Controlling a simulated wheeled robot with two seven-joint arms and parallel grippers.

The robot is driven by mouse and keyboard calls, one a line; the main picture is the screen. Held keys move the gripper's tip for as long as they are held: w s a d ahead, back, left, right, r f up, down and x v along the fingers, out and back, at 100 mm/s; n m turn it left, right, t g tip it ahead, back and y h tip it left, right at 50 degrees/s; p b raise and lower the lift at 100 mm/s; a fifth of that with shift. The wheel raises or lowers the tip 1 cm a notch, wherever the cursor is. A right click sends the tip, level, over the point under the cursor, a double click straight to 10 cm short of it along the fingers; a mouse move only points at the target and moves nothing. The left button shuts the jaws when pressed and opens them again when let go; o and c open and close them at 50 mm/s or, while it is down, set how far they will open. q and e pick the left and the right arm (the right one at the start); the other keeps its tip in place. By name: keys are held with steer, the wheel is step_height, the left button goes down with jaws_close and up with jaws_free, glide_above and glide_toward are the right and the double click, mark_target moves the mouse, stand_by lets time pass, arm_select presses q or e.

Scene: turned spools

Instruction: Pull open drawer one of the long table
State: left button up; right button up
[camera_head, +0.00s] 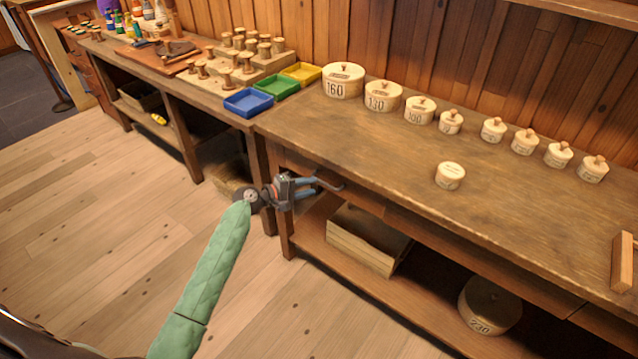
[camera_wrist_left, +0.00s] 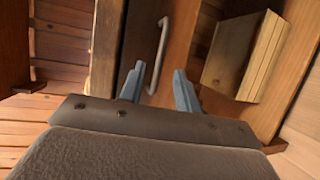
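The long table (camera_head: 400,150) fills the right of the head view, with a drawer under its top at the left end. The drawer front (camera_wrist_left: 137,30) shows in the left wrist view as a brown panel with a grey bar handle (camera_wrist_left: 161,50). My left gripper (camera_head: 311,187) is at this drawer, just below the table's front edge. In the left wrist view its two blue-grey fingers (camera_wrist_left: 158,88) are apart, with the handle's near end in line with the gap between them. Whether they touch it I cannot tell. The drawer looks shut. My right gripper is out of view.
Lidded round boxes, several with numbers, stand on the table, one small box (camera_head: 450,176) nearer the front. A wooden crate (camera_head: 365,240) and a large round box (camera_head: 489,305) sit on the lower shelf. A second bench (camera_head: 190,85) adjoins at left. Floor in front is clear.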

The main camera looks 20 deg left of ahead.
mark_target(322, 183)
arm_select(q)
steer(key=shift+p+x, duration=0.4)
steer(key=shift+x, duration=1.8)
jaws_close()
